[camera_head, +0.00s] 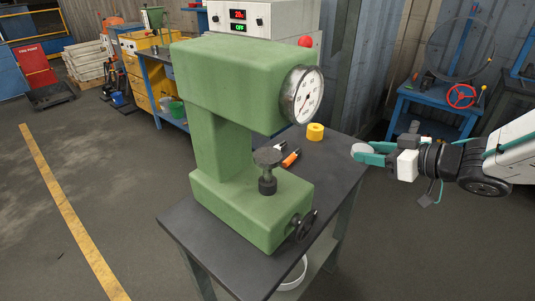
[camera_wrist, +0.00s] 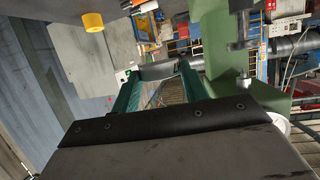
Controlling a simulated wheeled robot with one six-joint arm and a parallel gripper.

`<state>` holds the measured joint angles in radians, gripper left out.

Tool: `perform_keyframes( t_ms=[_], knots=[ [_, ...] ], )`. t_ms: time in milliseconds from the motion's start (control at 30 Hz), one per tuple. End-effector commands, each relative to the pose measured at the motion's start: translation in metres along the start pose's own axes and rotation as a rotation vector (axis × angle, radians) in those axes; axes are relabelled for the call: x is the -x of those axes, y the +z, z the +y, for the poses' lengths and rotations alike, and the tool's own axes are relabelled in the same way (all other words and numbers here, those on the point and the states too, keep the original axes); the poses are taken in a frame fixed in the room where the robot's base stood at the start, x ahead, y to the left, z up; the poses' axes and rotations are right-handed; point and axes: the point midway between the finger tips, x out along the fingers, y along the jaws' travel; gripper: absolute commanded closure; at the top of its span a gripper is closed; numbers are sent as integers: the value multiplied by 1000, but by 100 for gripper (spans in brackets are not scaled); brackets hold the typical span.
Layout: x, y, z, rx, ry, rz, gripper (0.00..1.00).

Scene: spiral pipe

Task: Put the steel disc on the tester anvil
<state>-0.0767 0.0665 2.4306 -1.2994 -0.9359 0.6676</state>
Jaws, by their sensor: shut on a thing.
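The steel disc (camera_head: 360,151) is a small, flat grey disc held between the teal fingertips of my gripper (camera_head: 366,152). In the wrist view the disc (camera_wrist: 158,72) shows nearly edge-on, across the two fingertips (camera_wrist: 157,76). My gripper is to the right of the green tester (camera_head: 225,80), apart from it and beyond the table's right edge. The tester anvil (camera_head: 268,156) is a dark, flat-topped disc on a short post on the tester's base, below the overhanging head. Its top looks bare. The wrist view shows the tester (camera_wrist: 216,40) at the right, upside down.
Free air lies between my gripper and the tester.

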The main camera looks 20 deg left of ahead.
Motion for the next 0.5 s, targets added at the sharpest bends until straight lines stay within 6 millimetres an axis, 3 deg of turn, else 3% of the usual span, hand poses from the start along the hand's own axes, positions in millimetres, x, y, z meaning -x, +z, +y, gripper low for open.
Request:
perform_keyframes(
  t_ms=[100,200,367,500],
  knots=[
    [15,-14,-50,69,-181,1,86],
    [27,-14,-78,105,-288,-1,86],
    [31,-14,-99,132,-364,-2,86],
    [8,-22,-113,135,-376,-3,86]
  ],
)
